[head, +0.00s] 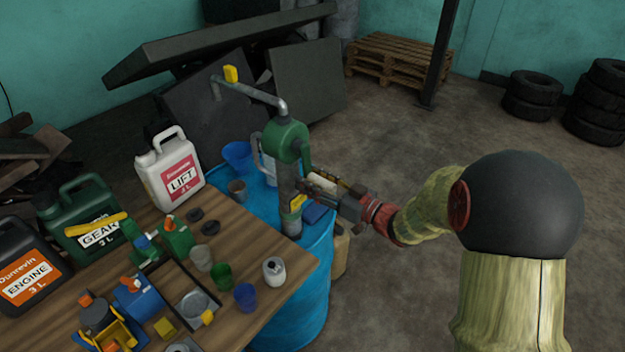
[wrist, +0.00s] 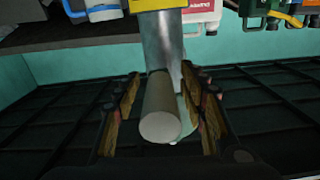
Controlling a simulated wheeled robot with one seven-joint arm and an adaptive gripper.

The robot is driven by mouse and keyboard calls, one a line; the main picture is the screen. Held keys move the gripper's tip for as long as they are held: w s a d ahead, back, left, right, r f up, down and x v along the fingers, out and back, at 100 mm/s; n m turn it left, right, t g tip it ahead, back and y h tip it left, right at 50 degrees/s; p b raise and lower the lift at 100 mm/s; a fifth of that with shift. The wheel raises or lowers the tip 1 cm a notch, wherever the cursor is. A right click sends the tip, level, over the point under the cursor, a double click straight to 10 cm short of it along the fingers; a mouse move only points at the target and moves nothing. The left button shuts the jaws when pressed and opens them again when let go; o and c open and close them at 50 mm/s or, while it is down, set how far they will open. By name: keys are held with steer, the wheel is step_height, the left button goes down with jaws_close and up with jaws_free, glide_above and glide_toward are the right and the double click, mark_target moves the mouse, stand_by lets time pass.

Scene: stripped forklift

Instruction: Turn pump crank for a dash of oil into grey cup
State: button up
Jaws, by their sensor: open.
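The green rotary pump (head: 288,142) stands upright on the blue drum, with a grey pipe (head: 255,95) reaching up and left from its head. The pale, rounded crank handle (head: 325,184) is at my gripper (head: 312,190), right of the pump column. In the wrist view, the handle (wrist: 160,127) lies between the spread fingers of my gripper (wrist: 162,110), with gaps at the sides; they are open around it. The metal column (wrist: 162,45) is behind it. A paler grey cup (head: 201,258) stands on the table.
The blue drum (head: 312,290) adjoins the wooden table (head: 250,252). Green cup (head: 221,275), blue cup (head: 245,297) and white can (head: 274,270) stand near its edge. Oil jugs, including the white LIFT jug (head: 170,175), stand left.

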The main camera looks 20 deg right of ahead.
jaws_close()
stand_by(0.5)
stand_by(0.4)
